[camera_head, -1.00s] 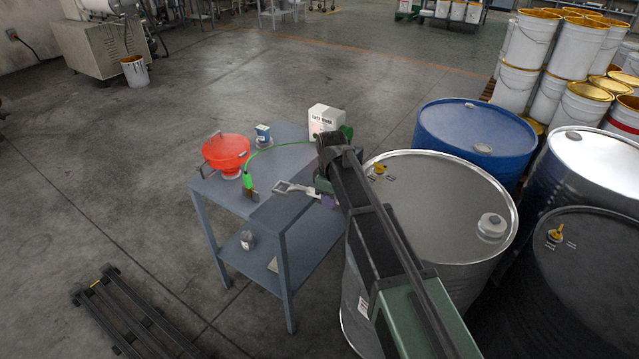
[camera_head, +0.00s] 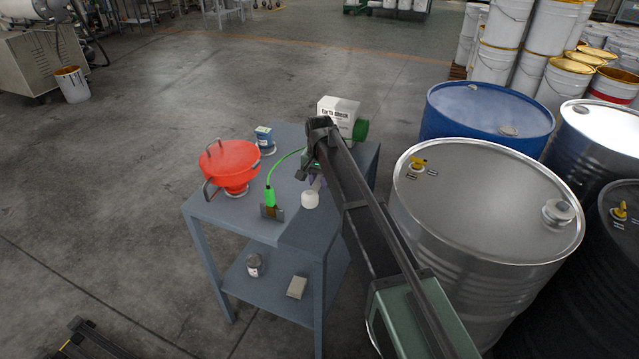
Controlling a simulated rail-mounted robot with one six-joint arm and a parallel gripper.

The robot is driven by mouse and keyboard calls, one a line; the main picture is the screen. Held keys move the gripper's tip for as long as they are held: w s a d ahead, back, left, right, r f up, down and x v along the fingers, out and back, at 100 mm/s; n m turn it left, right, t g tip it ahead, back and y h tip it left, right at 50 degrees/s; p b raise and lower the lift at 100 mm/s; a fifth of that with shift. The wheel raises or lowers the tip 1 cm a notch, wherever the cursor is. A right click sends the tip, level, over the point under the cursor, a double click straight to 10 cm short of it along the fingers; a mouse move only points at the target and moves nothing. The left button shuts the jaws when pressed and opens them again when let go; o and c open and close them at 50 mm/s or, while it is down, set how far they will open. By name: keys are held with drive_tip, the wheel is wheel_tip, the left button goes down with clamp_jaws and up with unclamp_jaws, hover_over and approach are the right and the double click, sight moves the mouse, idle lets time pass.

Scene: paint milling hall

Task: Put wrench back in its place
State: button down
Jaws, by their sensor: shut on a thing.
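My gripper (camera_head: 308,172) is above the right part of the grey table (camera_head: 232,211), seen from behind along my arm. The wrench, a grey bar with a wide head, showed at the gripper earlier. I cannot make it out now; it seems hidden behind the gripper. A small white rounded thing (camera_head: 310,200) shows on the table just below the gripper. I cannot tell where the wrench's own place is.
A steel drum (camera_head: 480,215) stands close right of my arm. Floor is clear left of the table.

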sight(321, 206)
drive_tip(key=shift+s+d+r+m, duration=0.1)
drive_tip(key=shift+s+d+m, duration=0.15)
drive_tip(key=shift+m, duration=0.25)
wheel_tip(321, 206, down, 6)
drive_tip(key=b, duration=0.5)
drive_tip(key=shift+w+r, duration=0.1)
drive_tip(key=shift+r, duration=0.15)
drive_tip(key=shift+f+b, duration=0.15)
drive_tip(key=shift+b, duration=0.25)
drive_tip(key=shift+f+b, duration=0.5)
drive_tip(key=shift+f, duration=0.1)
idle(0.5)
drive_tip(key=shift+r+p, duration=0.65)
drive_tip(key=shift+r, duration=0.1)
drive_tip(key=shift+f, duration=0.1)
drive_tip(key=shift+f+b, duration=0.55)
drive_tip(key=shift+b, duration=0.1)
